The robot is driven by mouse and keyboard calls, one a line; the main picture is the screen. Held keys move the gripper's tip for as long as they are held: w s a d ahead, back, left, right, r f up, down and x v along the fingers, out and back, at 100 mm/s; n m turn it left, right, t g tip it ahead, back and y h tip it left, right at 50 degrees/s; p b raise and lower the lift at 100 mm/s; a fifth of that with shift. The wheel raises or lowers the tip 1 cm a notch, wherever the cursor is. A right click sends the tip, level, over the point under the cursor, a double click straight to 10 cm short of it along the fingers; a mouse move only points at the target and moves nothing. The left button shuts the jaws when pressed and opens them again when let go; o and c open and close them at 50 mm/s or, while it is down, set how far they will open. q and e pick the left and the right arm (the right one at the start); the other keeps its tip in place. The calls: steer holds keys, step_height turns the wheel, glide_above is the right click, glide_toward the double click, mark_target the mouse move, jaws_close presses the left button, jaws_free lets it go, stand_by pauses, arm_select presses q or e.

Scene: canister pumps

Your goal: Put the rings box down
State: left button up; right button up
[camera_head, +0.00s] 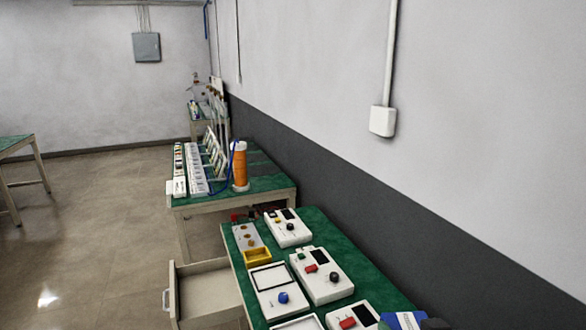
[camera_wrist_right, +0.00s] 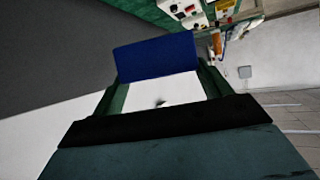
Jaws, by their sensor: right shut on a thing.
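The rings box, blue and white, shows in part at the lower right edge of the head view (camera_head: 404,320). In the right wrist view its blue part (camera_wrist_right: 155,57) and white face lie between the fingers. My right gripper (camera_wrist_right: 162,88) is shut on it; a dark piece of the gripper (camera_head: 436,323) shows beside the box in the head view. The box's underside is hidden, so I cannot tell whether it touches anything below. My left gripper is not in view.
The near green-topped table (camera_head: 362,262) holds several white instrument boxes, a yellow tray (camera_head: 257,256) and an open drawer (camera_head: 205,290) on its left. A farther table (camera_head: 262,183) carries racks and an orange cylinder (camera_head: 240,165). The wall runs along the right.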

steer(key=shift+r+p, duration=0.5)
steer(key=shift+r, duration=0.4)
step_height(320, 180, down, 5)
steer(key=b, duration=0.5)
steer(key=shift+f, duration=0.1)
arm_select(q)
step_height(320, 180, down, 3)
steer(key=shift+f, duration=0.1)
arm_select(e)
steer(key=shift+d, duration=0.1)
